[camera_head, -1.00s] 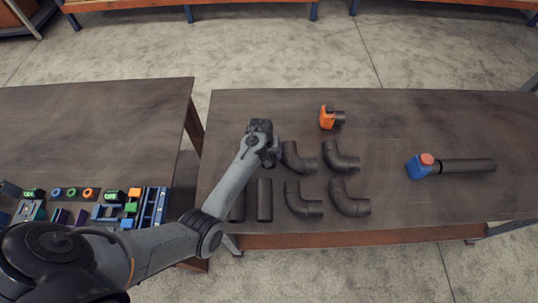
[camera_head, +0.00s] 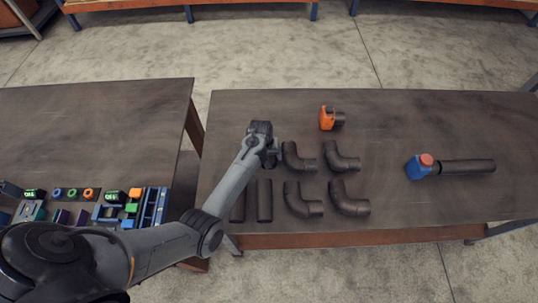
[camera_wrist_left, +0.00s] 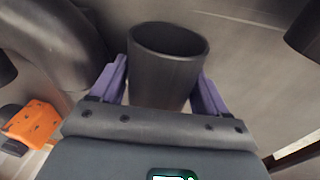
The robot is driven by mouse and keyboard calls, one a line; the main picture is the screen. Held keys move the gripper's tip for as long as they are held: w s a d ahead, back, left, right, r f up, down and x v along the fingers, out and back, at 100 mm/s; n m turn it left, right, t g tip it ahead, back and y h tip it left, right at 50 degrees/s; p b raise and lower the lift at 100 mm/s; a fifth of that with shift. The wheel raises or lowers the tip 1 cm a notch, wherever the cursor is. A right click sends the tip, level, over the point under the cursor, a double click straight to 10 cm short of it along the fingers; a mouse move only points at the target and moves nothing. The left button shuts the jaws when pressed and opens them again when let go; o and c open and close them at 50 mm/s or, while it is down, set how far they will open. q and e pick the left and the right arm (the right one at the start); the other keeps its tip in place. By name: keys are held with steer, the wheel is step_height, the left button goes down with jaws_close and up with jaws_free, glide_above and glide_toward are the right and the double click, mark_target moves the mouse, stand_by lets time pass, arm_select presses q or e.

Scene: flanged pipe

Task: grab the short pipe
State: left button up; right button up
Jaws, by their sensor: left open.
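My left gripper (camera_head: 271,155) is over the left part of the right-hand table, and its wrist covers what lies beneath it in the head view. In the left wrist view the purple fingers (camera_wrist_left: 164,78) are open, one on each side of a dark, hollow short pipe (camera_wrist_left: 165,65). The pipe's open end faces the camera; I cannot tell whether the fingers touch it. My right gripper is not in view.
Several dark elbows (camera_head: 346,156) lie right of the gripper. Straight pipes (camera_head: 265,200) lie in front of it. An orange fitting (camera_head: 327,118) is behind; it shows in the wrist view (camera_wrist_left: 35,122). A blue fitting (camera_head: 418,168) with a long pipe (camera_head: 467,167) lies right.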

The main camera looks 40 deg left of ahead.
arm_select(q)
steer(key=c, duration=0.8)
steer(key=shift+c, duration=0.9)
steer(key=shift+r, duration=0.15)
